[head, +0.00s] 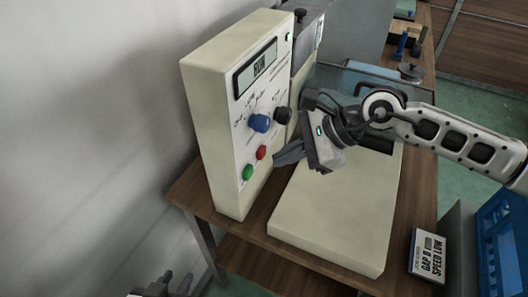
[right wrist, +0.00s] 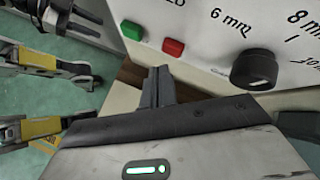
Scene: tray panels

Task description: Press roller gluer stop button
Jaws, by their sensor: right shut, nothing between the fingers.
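The roller gluer's pale control panel (head: 222,110) stands upright on a wooden table. A red button (head: 261,153) sits low on its face, and a green button (head: 247,173) sits below and left of it. The right wrist view shows the red button (right wrist: 173,47) right of the green one (right wrist: 132,30). My right gripper (head: 279,157) is shut and empty. Its fingertips (right wrist: 158,74) are just in front of the panel near the red button, and a gap shows. My left gripper (head: 175,281) is at the bottom edge, fingers apart, largely cut off.
The display (head: 257,66) reads RUN. A blue knob (head: 259,123) and a black knob (head: 282,115) sit above the buttons. A pale flat bed (head: 325,225) lies under my right arm. A sign (head: 428,254) reads GAP 8 mm, SPEED LOW. A blue crate (head: 503,240) is at right.

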